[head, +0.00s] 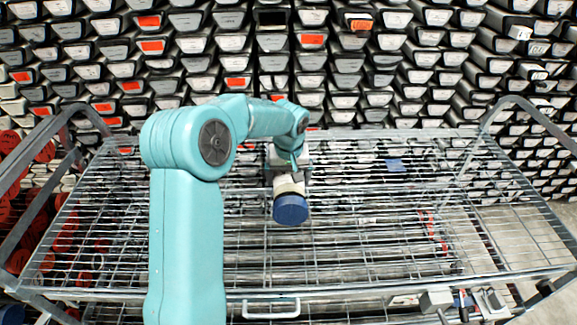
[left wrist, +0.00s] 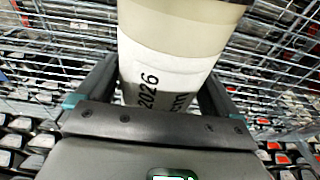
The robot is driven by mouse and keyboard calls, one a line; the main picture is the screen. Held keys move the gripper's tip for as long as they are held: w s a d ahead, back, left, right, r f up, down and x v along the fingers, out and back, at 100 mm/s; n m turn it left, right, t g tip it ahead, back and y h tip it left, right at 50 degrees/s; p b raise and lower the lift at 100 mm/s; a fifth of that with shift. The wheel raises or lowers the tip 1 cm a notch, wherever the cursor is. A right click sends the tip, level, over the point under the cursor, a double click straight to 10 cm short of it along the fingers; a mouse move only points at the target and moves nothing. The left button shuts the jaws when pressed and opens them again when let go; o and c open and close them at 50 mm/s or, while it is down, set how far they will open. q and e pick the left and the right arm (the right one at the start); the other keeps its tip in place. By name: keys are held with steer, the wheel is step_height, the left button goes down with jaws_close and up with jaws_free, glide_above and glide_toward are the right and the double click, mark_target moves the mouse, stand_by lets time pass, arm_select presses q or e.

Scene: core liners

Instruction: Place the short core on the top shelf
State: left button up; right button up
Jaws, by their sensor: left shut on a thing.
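The short core (head: 289,187) is a pale cylinder with a dark blue end cap, in the middle of the head view. My left gripper (head: 290,168) is shut around it and holds it over the wire top shelf (head: 370,240). The blue cap points toward the head camera. I cannot tell whether the core touches the shelf wires. In the left wrist view the core (left wrist: 175,60) sits between the two fingers of my left gripper (left wrist: 160,90), and its white label reads 2026. My right gripper is not in view.
The shelf is bare wire mesh with metal end rails (head: 35,180) at left and right. A wall of stacked core liners (head: 345,85) stands behind it. Red-ended items show low at the left. A white handle (head: 271,309) and small tools (head: 465,303) are at the front.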

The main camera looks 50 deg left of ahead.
mark_target(289, 172)
arm_select(q)
step_height(289, 172, down, 4)
steer(key=shift+w+f, duration=0.1)
stand_by(0.4)
steer(key=o, duration=1.7)
steer(key=shift+f, duration=0.1)
steer(key=shift+s+r, duration=0.2)
steer(key=shift+r, duration=0.15)
steer(key=r, duration=0.3)
steer(key=d+r, duration=0.1)
steer(key=r, duration=0.6)
steer(key=shift+s+d+r, duration=0.2)
steer(key=shift+s+r, duration=0.15)
steer(key=shift+s, duration=0.05)
steer(key=shift+s+r, duration=0.15)
steer(key=shift+r, duration=0.25)
